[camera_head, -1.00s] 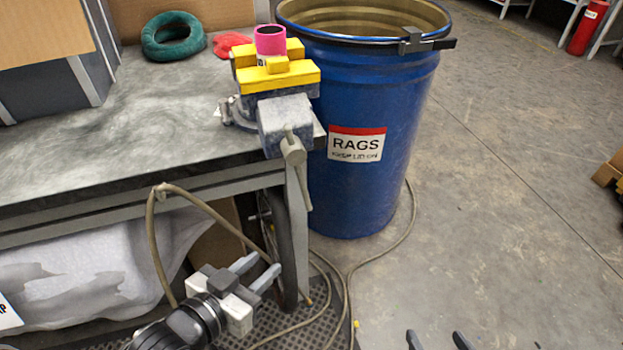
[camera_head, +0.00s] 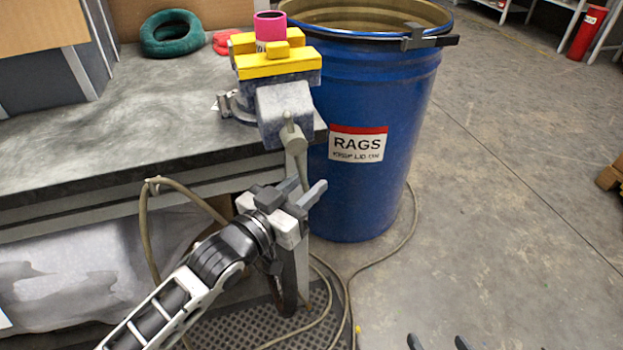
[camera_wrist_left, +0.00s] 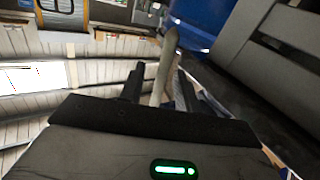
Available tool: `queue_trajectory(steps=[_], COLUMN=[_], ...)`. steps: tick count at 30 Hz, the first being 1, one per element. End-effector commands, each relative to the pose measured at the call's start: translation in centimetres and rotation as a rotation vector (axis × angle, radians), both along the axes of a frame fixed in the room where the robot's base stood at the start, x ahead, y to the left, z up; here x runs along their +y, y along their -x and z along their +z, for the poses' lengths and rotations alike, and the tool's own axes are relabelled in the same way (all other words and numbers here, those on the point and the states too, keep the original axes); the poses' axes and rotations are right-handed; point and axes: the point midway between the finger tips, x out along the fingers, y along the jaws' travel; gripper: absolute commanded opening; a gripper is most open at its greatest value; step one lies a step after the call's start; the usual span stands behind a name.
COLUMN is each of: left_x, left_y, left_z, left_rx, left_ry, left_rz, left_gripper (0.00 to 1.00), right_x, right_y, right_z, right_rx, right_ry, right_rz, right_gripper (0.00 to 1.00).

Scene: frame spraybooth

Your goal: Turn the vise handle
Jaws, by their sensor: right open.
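The vise (camera_head: 285,105) with yellow jaw pads (camera_head: 278,62) is mounted at the corner of the bench and holds a pink tube (camera_head: 270,26). Its grey handle bar (camera_head: 298,152) hangs down from the screw at the front, slightly tilted. My left gripper (camera_head: 303,188) is open at the handle's lower end. In the left wrist view the handle (camera_wrist_left: 165,65) shows between the two dark fingers, with gaps on both sides; contact is not visible. My right gripper (camera_head: 438,342) is open and empty at the bottom edge, only its fingertips showing.
A blue rags drum (camera_head: 375,95) stands right behind the vise. The bench (camera_head: 110,115) has a green ring (camera_head: 171,33) and a red cloth (camera_head: 226,42) on it. A hose (camera_head: 146,225) loops beside my left arm.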

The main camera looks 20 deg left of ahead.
Motion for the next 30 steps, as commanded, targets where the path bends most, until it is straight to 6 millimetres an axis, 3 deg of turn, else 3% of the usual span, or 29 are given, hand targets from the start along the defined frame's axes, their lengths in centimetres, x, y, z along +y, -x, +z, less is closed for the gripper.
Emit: queue_trajectory(steps=[6, 15, 19, 30], left_x=[-0.7, -0.8, -0.8, -0.4], left_y=[-1.8, -2.0, -2.0, -2.5], left_z=[0.0, -0.1, -0.1, -0.1], left_rx=[0.001, 0.002, 0.001, -0.015], left_ry=[0.000, -0.001, 0.000, 0.023], left_rz=[0.001, 0.000, 0.001, 0.014], left_gripper=[0.33, 0.33, 0.00, 0.00], right_x=[0.0, 0.0, 0.0, 0.0], right_y=[0.0, 0.0, 0.0, -0.1], right_z=[-0.1, -0.1, 0.0, -0.5], right_rx=[0.000, -0.001, -0.001, -0.005], right_ry=[0.001, 0.001, 0.001, 0.000], right_rz=[0.001, 0.000, 0.000, 0.000], right_gripper=[0.66, 0.66, 0.66, 0.66])
